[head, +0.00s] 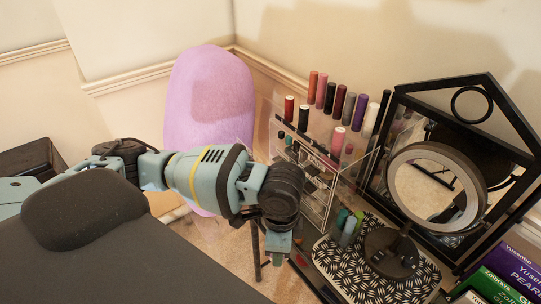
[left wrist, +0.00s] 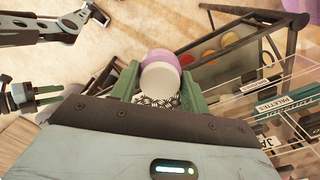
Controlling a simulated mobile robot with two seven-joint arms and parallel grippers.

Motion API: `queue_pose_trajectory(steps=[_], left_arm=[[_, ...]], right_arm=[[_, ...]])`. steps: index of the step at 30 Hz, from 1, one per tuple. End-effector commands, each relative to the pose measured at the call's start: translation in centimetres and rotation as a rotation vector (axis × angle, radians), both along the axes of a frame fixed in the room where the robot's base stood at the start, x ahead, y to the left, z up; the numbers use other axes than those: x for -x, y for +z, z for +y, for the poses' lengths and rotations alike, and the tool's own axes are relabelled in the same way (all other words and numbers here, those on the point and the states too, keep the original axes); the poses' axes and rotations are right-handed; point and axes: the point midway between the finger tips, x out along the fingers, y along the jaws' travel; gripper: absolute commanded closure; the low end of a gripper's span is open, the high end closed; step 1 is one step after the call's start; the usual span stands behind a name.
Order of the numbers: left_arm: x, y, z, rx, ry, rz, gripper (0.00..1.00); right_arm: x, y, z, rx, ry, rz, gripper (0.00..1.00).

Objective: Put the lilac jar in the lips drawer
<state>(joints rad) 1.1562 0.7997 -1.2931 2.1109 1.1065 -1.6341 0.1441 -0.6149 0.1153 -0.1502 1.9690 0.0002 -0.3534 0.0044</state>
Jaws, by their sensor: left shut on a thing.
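My left gripper (head: 278,250) hangs in front of the clear drawer unit, pointing down, its fingertips partly hidden in the head view. In the left wrist view the gripper (left wrist: 158,85) is shut on the lilac jar (left wrist: 158,58), which has a lilac side and a pale round end. The clear drawer unit (head: 318,190) stands right of the gripper, with lipsticks on top. In the left wrist view, a clear drawer front with a "PALETTES" label (left wrist: 285,104) is at right. I cannot read a lips label.
A round mirror (head: 435,190) stands on a black and white patterned tray (head: 330,262), with small bottles beside it. Boxes (head: 505,275) lie at the lower right. A pink chair (head: 210,95) is behind my arm. A black-framed rack with coloured rounds (left wrist: 240,45) lies beyond the jar.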

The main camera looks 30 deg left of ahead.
Motion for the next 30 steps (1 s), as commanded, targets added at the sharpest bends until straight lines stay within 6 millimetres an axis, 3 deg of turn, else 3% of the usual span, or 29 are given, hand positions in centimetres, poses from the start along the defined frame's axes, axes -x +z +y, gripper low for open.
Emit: queue_pose_trajectory(steps=[9, 15, 21, 25, 30], left_arm=[[-1.8, 4.8, 1.5, 0.004, 0.639, -0.009, 0.77], [-2.2, 7.0, 2.1, 0.008, 0.944, -0.009, 0.77], [-2.4, 7.9, 2.4, 0.009, 1.081, -0.006, 0.77], [-2.4, 8.0, 2.4, 0.009, 1.098, -0.004, 0.77], [-2.4, 8.0, 2.4, 0.009, 1.096, -0.004, 0.77]], right_arm=[[0.0, 0.0, -0.2, 0.005, 0.006, 0.0, 0.56], [0.0, 0.0, -0.2, 0.007, 0.009, 0.0, 0.56], [0.0, 0.0, -0.2, 0.006, 0.008, 0.0, 0.56], [0.0, 0.0, -0.2, 0.006, 0.007, 0.0, 0.64], [0.0, 0.0, -0.1, 0.003, 0.005, -0.001, 0.64]])
